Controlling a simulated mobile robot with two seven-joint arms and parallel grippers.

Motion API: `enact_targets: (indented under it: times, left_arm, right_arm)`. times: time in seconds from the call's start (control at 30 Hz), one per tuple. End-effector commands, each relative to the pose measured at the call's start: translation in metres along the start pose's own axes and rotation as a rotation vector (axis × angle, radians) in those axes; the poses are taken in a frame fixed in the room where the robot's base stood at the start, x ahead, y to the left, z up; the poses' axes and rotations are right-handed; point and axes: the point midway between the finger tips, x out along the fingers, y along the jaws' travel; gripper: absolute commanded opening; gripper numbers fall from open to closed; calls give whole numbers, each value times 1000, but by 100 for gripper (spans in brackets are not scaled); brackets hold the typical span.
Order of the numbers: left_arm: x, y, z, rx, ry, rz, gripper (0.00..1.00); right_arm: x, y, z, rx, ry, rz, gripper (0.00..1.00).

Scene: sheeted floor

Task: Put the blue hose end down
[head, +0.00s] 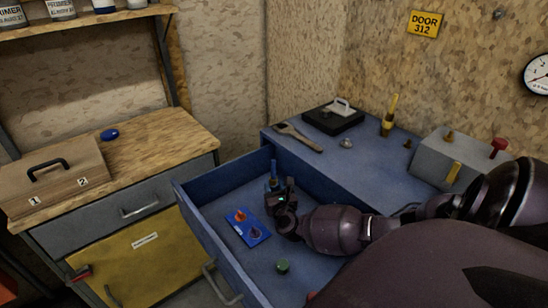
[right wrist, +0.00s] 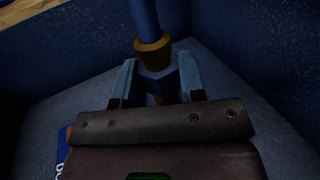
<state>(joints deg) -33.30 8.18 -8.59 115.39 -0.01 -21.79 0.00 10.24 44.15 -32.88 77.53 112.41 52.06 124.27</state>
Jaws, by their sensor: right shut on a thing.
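The blue hose end (head: 273,168) stands roughly upright in the back corner of the open blue drawer (head: 222,227). In the right wrist view the hose end (right wrist: 145,18) is a blue tube with a brass collar (right wrist: 153,53). My right gripper (head: 273,188) reaches into the drawer from the right and is shut on the hose end. Its two blue-grey fingers (right wrist: 158,82) sit on either side just below the collar. The hose end's lower part is hidden by the gripper, so I cannot tell whether it touches the drawer floor. My left gripper is not in view.
The drawer walls are close around my gripper.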

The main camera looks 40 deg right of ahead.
Motion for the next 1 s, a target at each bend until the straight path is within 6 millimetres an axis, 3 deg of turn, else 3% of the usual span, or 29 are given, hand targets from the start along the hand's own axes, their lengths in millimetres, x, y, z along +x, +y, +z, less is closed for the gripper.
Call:
enact_targets:
  times: [0.4,0.67,0.7,0.83,1.0]
  left_arm:
    - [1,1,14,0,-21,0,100]
    - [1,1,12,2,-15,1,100]
    - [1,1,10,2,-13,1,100]
    - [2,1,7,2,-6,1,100]
    - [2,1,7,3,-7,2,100]
  right_arm:
    - [0,0,-9,-1,0,-1,0]
    - [0,0,-12,-1,0,0,0]
    - [0,0,-12,-1,0,0,42]
    - [0,0,-11,-1,0,0,62]
    - [0,0,-12,-1,0,0,63]
